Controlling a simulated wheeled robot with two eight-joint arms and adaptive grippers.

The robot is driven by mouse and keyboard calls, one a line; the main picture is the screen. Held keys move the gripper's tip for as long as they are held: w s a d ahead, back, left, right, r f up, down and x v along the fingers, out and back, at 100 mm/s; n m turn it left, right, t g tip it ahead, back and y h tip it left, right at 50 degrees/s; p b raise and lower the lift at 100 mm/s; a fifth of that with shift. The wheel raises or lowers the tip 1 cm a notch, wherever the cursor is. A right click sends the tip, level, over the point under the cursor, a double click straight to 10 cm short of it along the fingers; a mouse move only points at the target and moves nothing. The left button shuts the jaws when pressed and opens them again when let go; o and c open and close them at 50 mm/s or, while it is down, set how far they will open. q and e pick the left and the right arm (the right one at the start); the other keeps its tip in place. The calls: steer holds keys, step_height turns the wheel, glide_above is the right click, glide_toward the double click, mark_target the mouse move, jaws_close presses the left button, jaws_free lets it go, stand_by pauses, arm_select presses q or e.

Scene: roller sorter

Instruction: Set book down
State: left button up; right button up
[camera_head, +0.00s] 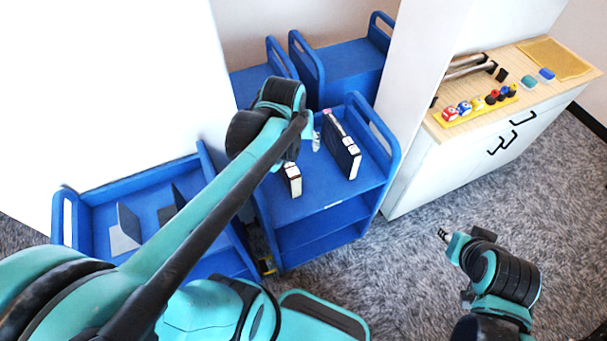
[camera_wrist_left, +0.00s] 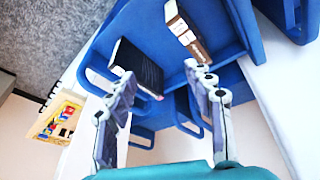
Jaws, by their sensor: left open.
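My left gripper (camera_head: 306,140) is over the top of a blue cart (camera_head: 317,205) in the head view. In the left wrist view its two fingers (camera_wrist_left: 162,76) are spread apart with nothing between them. A dark book (camera_head: 341,158) stands on the cart top to the right of the gripper; it also shows in the left wrist view (camera_wrist_left: 138,66). A smaller brown and white book (camera_head: 293,180) stands on the same top, nearer the front left, and shows in the left wrist view (camera_wrist_left: 184,32). My right gripper (camera_head: 447,237) is over the carpet, away from the books; its jaws are too small to judge.
Another blue cart (camera_head: 75,222) at the left holds grey and dark dividers or books. More blue carts (camera_head: 345,75) stand behind. A white cabinet (camera_head: 455,165) with a wooden top carrying colored items is at the right. Carpet (camera_head: 400,260) is open between cart and cabinet.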

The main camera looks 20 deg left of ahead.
arm_select(q)
steer(key=s+d+m+t, duration=0.3)
steer(key=s+d+m, duration=0.1)
steer(key=s, duration=0.5)
steer(key=shift+d+r+h, duration=0.2)
steer(key=shift+d+h, duration=0.1)
steer(key=shift+d, duration=0.35)
